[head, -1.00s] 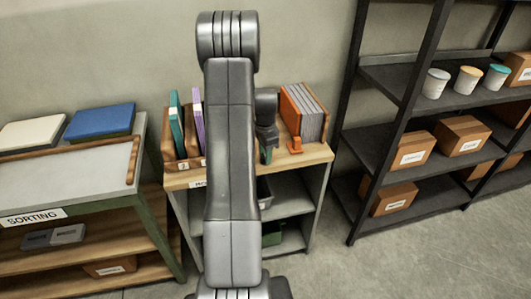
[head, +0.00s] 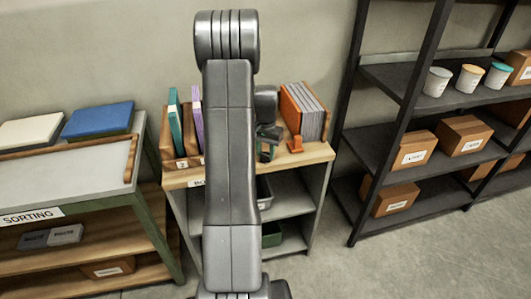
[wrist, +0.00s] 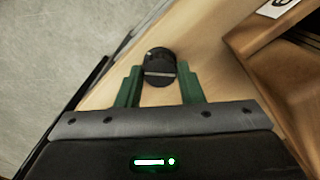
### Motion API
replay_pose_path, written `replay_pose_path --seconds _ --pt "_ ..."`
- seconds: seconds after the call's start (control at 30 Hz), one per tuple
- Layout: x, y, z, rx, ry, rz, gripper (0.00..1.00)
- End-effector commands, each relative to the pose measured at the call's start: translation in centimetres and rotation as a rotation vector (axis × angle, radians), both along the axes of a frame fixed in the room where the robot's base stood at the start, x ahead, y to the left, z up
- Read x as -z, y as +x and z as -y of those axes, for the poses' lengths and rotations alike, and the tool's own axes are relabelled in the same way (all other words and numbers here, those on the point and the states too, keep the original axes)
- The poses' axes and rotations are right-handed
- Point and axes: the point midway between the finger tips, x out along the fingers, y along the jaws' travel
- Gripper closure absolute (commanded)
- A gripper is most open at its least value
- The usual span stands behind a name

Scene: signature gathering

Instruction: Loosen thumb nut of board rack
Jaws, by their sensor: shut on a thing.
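The thumb nut, a round black knob with a pale bar across it (wrist: 158,62), sits over a light wooden surface in the wrist view. The green fingers of my gripper (wrist: 158,76) stand on either side of it and are shut on it. In the head view my gripper (head: 266,152) is low at the front of the board rack (head: 180,163), and the nut is hidden there. The rack holds teal and purple boards on the left and orange and grey boards (head: 306,112) on the right. My arm hides its middle.
The rack stands on a wood-topped shelf unit (head: 318,152). A sorting table (head: 80,172) with a blue board (head: 99,119) is on the left. A dark shelf with boxes (head: 415,150) and tubs is on the right.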

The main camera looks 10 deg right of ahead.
Motion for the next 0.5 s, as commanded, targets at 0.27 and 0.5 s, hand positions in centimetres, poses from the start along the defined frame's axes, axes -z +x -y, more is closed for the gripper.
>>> replay_pose_path --seconds 0.27,0.5 --pt "-0.03 0.08 -0.02 -0.263 0.0 0.002 0.89" --pt "-0.06 0.09 -0.03 -0.487 -0.001 0.003 0.89"
